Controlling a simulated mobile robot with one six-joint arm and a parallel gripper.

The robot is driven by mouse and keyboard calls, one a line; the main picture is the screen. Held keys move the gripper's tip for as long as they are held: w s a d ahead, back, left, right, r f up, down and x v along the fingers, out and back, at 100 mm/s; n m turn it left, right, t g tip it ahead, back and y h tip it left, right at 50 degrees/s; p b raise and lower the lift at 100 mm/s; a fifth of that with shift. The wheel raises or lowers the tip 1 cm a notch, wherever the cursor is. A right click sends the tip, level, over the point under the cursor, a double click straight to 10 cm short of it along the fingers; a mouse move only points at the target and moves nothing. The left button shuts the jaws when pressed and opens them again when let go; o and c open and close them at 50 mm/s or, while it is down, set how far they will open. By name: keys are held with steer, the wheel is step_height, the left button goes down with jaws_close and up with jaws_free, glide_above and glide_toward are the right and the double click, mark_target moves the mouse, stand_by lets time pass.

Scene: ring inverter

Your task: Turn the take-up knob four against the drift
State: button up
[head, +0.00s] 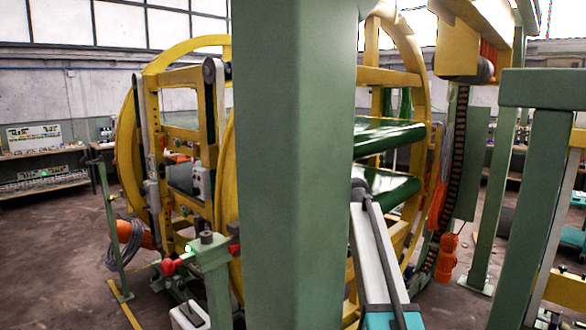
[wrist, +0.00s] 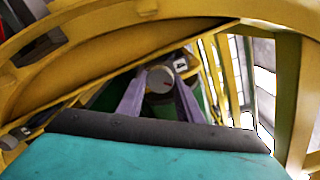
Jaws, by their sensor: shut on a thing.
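In the wrist view, my gripper (wrist: 160,88) has its two grey fingers on either side of a round grey knob (wrist: 160,78), shut on it. The knob's pale face is towards the camera, with a small reddish mark near its lower right edge. A small black and white plate (wrist: 181,65) is just right of the knob. I cannot read a number there. The teal and dark body of my gripper covers the lower part of this view. In the head view, my white and teal arm shows at the lower middle, but the gripper and knob are hidden.
A wide green column (head: 292,170) blocks the middle of the head view. A yellow ring frame (head: 128,130) with dark green rollers (head: 388,138) stands behind it. A curved yellow beam (wrist: 90,40) passes close above my gripper. Green posts (head: 530,200) stand at the right.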

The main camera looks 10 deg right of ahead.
steer(key=shift+s+a+m+p, duration=0.1)
steer(key=shift+m+p, duration=3.2)
steer(key=shift+m, duration=0.6)
steer(key=shift+f, duration=0.1)
steer(key=o, duration=1)
steer(key=shift+o, duration=0.2)
steer(key=shift+s, duration=0.1)
steer(key=b+v, duration=0.4)
steer(key=v, duration=0.9)
steer(key=shift+s+d, duration=0.25)
steer(key=shift+d, duration=0.05)
